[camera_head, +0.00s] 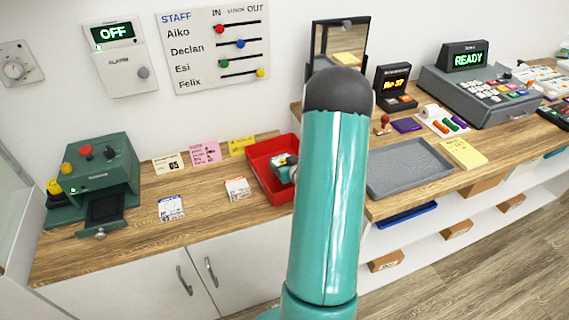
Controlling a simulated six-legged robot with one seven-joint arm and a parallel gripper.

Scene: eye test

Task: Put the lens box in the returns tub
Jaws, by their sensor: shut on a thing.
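A red open tub (262,183) stands on the wooden counter left of my arm; I take it for the returns tub, but read no label on it. My gripper (284,168) is over or inside this tub, partly hidden behind my arm. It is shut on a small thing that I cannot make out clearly. A small white and orange box (237,189) lies on the counter just left of the tub. A white and blue one (171,208) lies further left. Their print is too small to read, so I cannot tell which thing is the lens box.
A green machine (100,165) stands at the left. Sticky notes (205,153) stand along the wall. A grey tray (408,168) lies on the higher counter to the right, with a till (480,95) behind. The counter front between the green machine and the tub is mostly clear.

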